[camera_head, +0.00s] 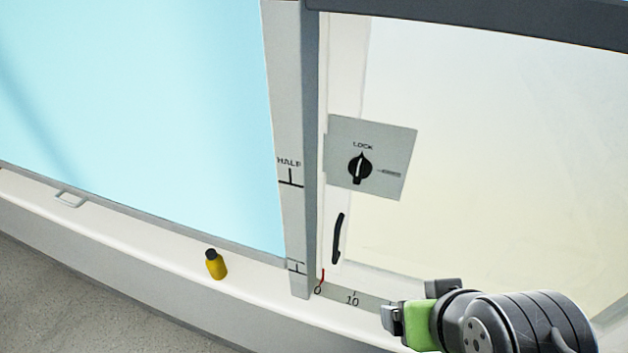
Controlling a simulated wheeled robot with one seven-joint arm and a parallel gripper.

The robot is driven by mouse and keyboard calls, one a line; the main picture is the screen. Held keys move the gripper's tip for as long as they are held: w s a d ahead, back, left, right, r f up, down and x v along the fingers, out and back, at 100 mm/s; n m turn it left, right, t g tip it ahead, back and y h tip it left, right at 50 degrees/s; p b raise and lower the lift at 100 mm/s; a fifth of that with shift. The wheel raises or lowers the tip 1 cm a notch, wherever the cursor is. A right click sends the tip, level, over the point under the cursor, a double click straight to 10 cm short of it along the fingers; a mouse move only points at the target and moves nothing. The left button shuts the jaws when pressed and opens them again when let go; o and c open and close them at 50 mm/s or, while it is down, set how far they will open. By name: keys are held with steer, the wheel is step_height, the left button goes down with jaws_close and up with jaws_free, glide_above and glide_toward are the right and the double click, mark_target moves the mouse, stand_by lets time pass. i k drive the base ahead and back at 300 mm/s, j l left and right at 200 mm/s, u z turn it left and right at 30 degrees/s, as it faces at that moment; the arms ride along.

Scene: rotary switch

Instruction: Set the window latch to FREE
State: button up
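The window latch is a black rotary knob (360,168) on a grey square plate (392,142) fixed to the window. The knob's pointer is upright, towards the word LOCK above it. A second label to the right of the knob is blurred and I cannot read it. My gripper (392,318) is at the lower right, below and to the right of the plate and well apart from the knob. Whether its fingers are apart or closed does not show clearly.
A black handle (338,238) stands below the plate. A scale strip (335,293) with 0 and 10 and a red pointer runs along the bottom. A grey upright post (311,150) stands left of the plate. A yellow bottle (216,266) is on the white sill (130,240).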

mark_target(360, 167)
steer(key=u, duration=0.25)
steer(key=z, duration=1.45)
steer(key=u, duration=1.45)
steer(key=j+u, duration=0.1)
steer(key=u, duration=0.35)
steer(key=j+u, duration=0.2)
steer(key=u, duration=0.25)
steer(key=j+u, duration=0.15)
steer(key=u, duration=0.25)
steer(key=j+u, duration=0.15)
steer(key=u, duration=0.3)
